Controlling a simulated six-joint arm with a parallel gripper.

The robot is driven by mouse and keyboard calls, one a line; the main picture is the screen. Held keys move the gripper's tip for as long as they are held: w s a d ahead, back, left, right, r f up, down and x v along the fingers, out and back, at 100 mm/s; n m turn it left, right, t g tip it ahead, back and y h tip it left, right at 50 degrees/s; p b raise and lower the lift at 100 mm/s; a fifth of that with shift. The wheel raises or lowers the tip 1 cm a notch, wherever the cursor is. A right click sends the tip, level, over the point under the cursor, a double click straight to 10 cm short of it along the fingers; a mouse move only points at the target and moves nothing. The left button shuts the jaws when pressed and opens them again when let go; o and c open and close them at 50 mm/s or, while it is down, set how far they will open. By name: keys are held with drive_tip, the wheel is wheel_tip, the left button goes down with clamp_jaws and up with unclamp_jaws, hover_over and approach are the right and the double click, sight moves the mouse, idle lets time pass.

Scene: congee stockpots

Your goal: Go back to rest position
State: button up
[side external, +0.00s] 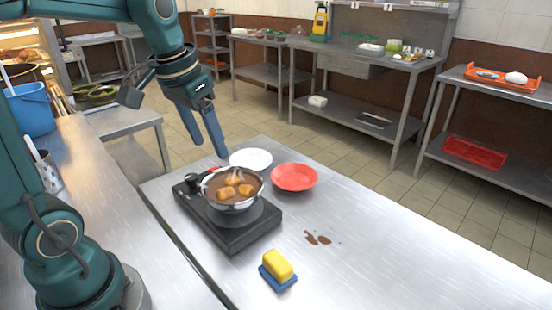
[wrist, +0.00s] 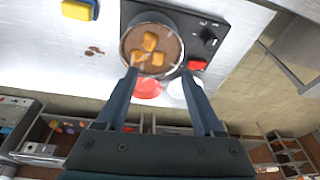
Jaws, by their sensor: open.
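My gripper (side external: 204,148) is open and empty, its two blue fingers pointing down. In the side external view it hangs above the far left part of the steel table (side external: 370,255), behind the pot. The pot (side external: 233,205) holds brown liquid with several orange-brown chunks and sits on a black portable stove (side external: 230,238). In the wrist view the fingers (wrist: 161,80) reach toward either side of the pot (wrist: 150,72) in the picture. No contact between fingers and pot can be made out.
A white plate (side external: 251,158) and a red plate (side external: 295,177) lie beside the pot. A yellow and blue sponge (side external: 278,267) and a brown spill (side external: 318,239) are on the table. A blue bucket (side external: 29,111) stands at the left. The table's right part is clear.

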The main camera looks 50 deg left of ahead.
drive_tip(key=s+d+f+m+t, duration=0.1)
drive_tip(key=s+d+f+t, duration=0.1)
drive_tip(key=s+d, duration=0.6)
drive_tip(key=shift+s+d+f+h, duration=0.2)
drive_tip(key=shift+s+f+h, duration=0.2)
drive_tip(key=shift+s, duration=0.35)
